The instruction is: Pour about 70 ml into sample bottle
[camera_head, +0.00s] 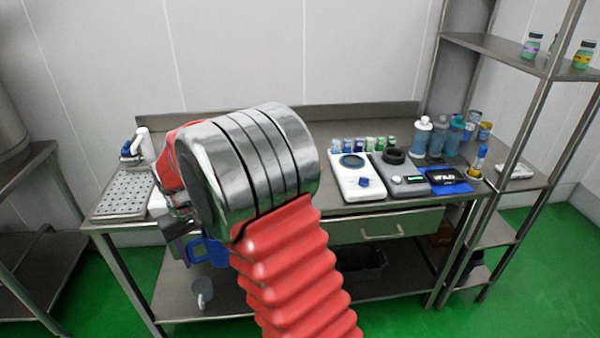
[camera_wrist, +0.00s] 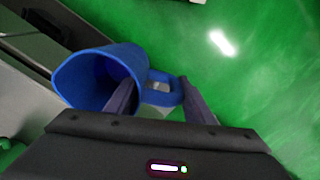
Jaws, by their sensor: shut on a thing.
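My gripper (camera_wrist: 158,88) is shut on the handle of a blue jug (camera_wrist: 100,80). In the wrist view the jug's open mouth faces the camera, and I cannot tell if liquid is inside. In the head view part of the blue jug (camera_head: 208,253) shows below my arm, in front of the table's front edge; my arm hides much of that area. Several small capped bottles (camera_head: 363,144) stand in a row at the back of the steel table (camera_head: 290,197). I cannot tell which bottle is the sample bottle.
A white device (camera_head: 356,185) and a grey device (camera_head: 402,183) stand right of centre. Larger bottles (camera_head: 422,138) stand at the back right. A perforated tray (camera_head: 124,193) and a white bottle (camera_head: 146,145) are at the left. A shelf rack (camera_head: 515,120) rises at the right.

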